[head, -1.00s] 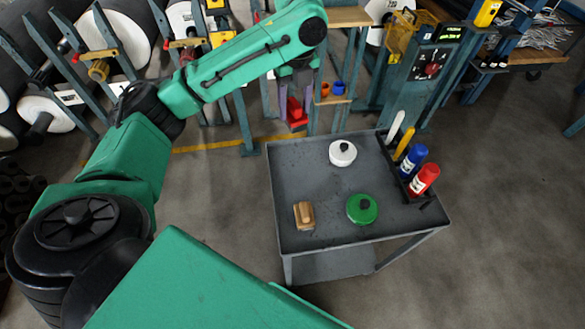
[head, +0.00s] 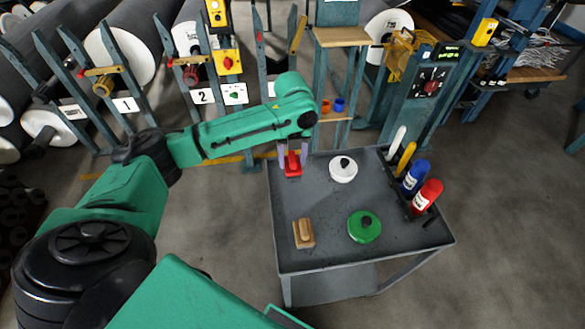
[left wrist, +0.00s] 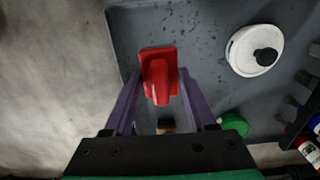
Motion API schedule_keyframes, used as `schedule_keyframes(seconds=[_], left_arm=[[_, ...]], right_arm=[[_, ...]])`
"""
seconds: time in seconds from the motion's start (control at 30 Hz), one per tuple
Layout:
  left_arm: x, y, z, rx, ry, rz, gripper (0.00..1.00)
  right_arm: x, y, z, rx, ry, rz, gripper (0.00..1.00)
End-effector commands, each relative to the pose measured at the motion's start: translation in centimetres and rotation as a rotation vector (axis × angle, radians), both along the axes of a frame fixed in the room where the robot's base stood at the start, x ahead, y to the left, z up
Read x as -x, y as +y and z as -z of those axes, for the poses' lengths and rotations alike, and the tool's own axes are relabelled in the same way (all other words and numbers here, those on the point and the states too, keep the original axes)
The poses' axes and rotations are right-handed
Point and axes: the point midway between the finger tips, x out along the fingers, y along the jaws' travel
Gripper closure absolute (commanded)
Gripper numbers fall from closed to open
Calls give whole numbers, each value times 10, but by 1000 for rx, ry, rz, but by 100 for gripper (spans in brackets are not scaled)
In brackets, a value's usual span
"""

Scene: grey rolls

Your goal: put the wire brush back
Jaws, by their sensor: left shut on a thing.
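My left gripper (head: 292,158) is shut on a red thing with a flat base and a raised grip, which I take to be the wire brush (head: 293,168); no bristles show. It is over the far left corner of the grey cart top (head: 322,208). In the left wrist view the red brush (left wrist: 160,83) sits between the two purple fingers, with the cart top below. I cannot tell whether it touches the surface. My right gripper is not in view.
On the cart are a wooden block (head: 304,233), a green round lidded thing (head: 364,226) and a white one (head: 343,169). A rack (head: 409,204) with red, blue, yellow and white things lines the right edge. The cart's middle is clear. Roll stands are behind.

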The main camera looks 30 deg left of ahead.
Motion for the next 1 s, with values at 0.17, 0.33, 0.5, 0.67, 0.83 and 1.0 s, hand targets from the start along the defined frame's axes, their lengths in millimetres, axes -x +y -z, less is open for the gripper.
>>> schedule_keyframes(seconds=[0.17, 0.33, 0.5, 0.67, 0.83, 1.0], left_arm=[[1, 0, 35, -1, 3, 0, 100], [0, 0, 42, 0, 0, 0, 100], [0, 0, 43, -1, 1, 0, 100], [1, 0, 44, -1, 1, 0, 13], [0, 0, 44, -1, 1, 0, 13], [0, 0, 38, 0, -2, 0, 13]], right_arm=[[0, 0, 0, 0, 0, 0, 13], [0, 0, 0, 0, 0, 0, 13], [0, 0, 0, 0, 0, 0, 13], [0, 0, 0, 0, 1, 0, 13], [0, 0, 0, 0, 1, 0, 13], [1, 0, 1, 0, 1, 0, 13]])
